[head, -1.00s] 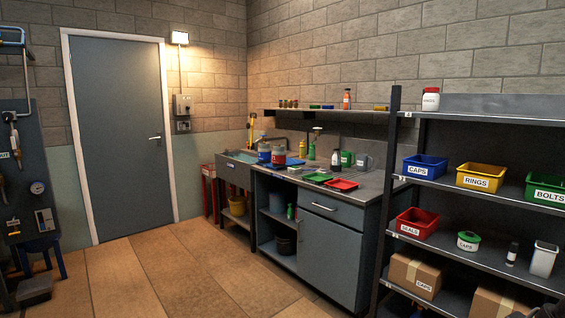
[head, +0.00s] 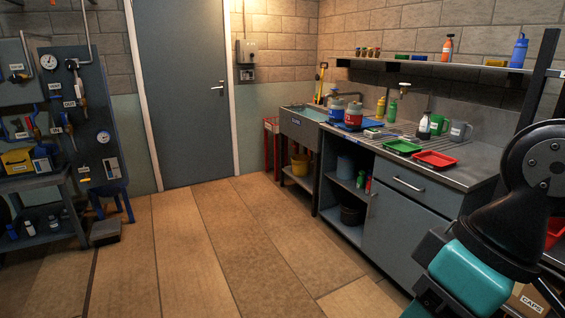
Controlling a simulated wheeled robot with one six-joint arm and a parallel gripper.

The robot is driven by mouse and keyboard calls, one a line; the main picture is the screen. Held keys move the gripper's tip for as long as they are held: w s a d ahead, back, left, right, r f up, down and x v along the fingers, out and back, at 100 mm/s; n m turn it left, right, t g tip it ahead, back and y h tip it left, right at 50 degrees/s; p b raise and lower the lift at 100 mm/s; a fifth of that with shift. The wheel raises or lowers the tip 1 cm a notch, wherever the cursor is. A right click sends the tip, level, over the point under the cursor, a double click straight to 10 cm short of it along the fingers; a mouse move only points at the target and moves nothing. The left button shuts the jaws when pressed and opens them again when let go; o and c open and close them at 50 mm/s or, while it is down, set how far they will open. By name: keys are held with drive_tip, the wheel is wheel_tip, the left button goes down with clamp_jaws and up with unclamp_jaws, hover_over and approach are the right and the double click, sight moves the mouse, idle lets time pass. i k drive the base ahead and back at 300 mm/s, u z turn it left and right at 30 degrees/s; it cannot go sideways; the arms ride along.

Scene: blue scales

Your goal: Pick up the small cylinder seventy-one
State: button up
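No thing marked seventy-one can be read in the head view. Several small cylinder-like items (head: 368,52) stand at the left end of the wall shelf, too small to read. My gripper (head: 486,292) is at the lower right, close to the camera, with a teal block-shaped part and black parts at its sides. Its fingertips are cut off or unclear, so I cannot tell whether it is open or holds anything. It is well apart from the small items on the shelf.
A grey workbench (head: 405,215) carries a green tray (head: 402,147) and a red tray (head: 436,160). A sink (head: 300,128) stands to its left. A tool board (head: 88,120) and low shelf (head: 40,238) are at left. The tiled floor (head: 205,255) is clear before the door (head: 182,95).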

sight(354, 118)
drive_tip(key=u, duration=0.4)
drive_tip(key=i, duration=4.05)
drive_tip(key=z, duration=1.05)
drive_tip(key=i, duration=0.95)
drive_tip(key=z, duration=0.35)
